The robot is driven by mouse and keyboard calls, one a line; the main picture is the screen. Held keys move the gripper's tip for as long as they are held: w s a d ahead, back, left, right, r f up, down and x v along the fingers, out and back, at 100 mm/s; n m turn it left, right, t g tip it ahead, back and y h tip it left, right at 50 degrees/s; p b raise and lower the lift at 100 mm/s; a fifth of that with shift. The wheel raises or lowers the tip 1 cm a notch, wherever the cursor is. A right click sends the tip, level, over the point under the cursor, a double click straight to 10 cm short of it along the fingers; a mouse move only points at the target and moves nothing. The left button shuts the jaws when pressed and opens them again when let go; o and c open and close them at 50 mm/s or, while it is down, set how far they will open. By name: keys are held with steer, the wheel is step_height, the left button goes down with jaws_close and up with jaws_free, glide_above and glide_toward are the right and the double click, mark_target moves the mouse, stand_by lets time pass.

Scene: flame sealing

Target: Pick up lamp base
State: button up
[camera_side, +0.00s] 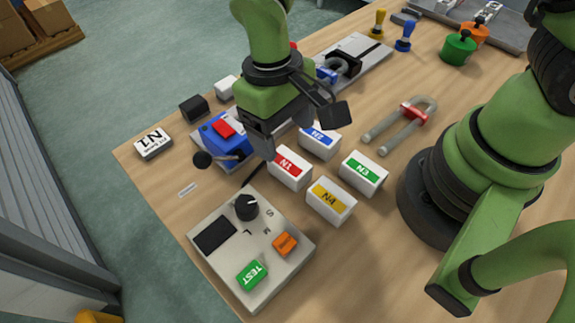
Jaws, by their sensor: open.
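My gripper (264,143) points down over the middle of the table. It is open, and its fingertips are just behind the white block with a red label (289,168) and right of a blue unit with a red top (227,133). The arm hides part of this area, so I cannot tell whether the fingers touch anything. No part is clearly marked as the lamp base. White blocks with blue (319,141), green (363,174) and yellow (330,201) labels stand close by.
A control box (222,270) with a green TEST button sits in front. A U-shaped tube (378,134) lies right. A white N1 block (153,144) and black block (194,108) are left. Green pot (458,48), orange pot (474,34) and blue stamp (405,37) stand behind.

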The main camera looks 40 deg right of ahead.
mark_target(288, 161)
steer(key=f, duration=0.8)
steer(key=shift+s+d+f, duration=0.15)
steer(key=shift+s+d, duration=0.05)
steer(key=shift+s, duration=0.2)
steer(key=c, duration=1)
